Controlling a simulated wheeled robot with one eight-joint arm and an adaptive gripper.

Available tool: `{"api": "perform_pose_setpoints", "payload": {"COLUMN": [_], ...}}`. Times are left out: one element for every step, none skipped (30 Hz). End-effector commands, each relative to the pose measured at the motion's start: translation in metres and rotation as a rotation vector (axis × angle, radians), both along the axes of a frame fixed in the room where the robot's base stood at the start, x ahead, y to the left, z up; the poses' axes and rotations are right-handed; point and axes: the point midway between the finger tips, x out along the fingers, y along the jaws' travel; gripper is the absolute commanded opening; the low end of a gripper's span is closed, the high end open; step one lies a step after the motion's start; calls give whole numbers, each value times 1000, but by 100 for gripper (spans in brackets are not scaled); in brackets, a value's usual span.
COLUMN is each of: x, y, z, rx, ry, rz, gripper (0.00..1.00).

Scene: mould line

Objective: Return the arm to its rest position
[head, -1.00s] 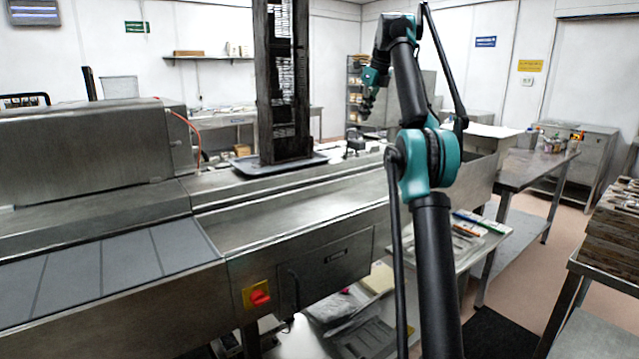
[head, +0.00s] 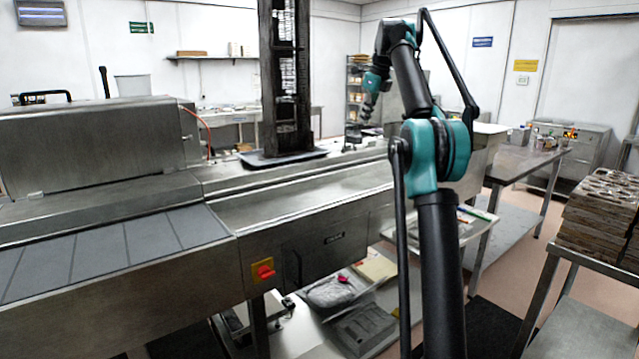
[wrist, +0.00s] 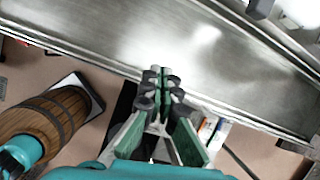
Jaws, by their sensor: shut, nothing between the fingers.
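My arm rises in the right half of the head view, with a teal elbow (head: 435,157) and a forearm reaching up and away. My gripper (head: 366,112) hangs from its far end, pointing down and small in this view, in front of the back shelving. In the wrist view my gripper (wrist: 160,75) has its dark fingertips together with nothing between them. The steel line lies beyond the fingertips there. No object is held.
The long steel line (head: 300,208) runs across the left and middle. A dark tall tower stands on a tray (head: 250,160) on it. A steel table (head: 520,165) stands to the right, and stacked brown trays (head: 600,215) rest on a nearer stand. Floor shows between these tables.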

Motion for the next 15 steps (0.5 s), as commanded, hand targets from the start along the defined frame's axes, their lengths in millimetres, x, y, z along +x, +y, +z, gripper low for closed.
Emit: {"api": "perform_pose_setpoints", "payload": {"x": [-2, -3, -4, -5, -6, -8, -10, -13, -17, -21, -25, -33, -40, -47, -58], "y": [0, -1, -1, -2, -2, -3, -4, -4, -5, -6, -6, -7, -9, -9, -10], "z": [-4, -6, -10, -13, -16, -21, -26, -30, -38, -44, -52, -63, -73, -84, -98], "rx": [-13, -22, -36, -47, -58, -74, -87, -101, -122, -138, -157, -186, -208, -231, -262], "ry": [-7, -12, -19, -25, -31, -39, -46, -53, -64, -72, -81, -94, -104, -114, -127], "rz": [31, 54, 85, 111, 138, 175, 206, 240, 290, 331, 376, 442, 495, 549, 623], "gripper": [0, 0, 0, 0, 0, 0, 0, 0, 0, 0, 0, 0, 0, 0, 0]}}
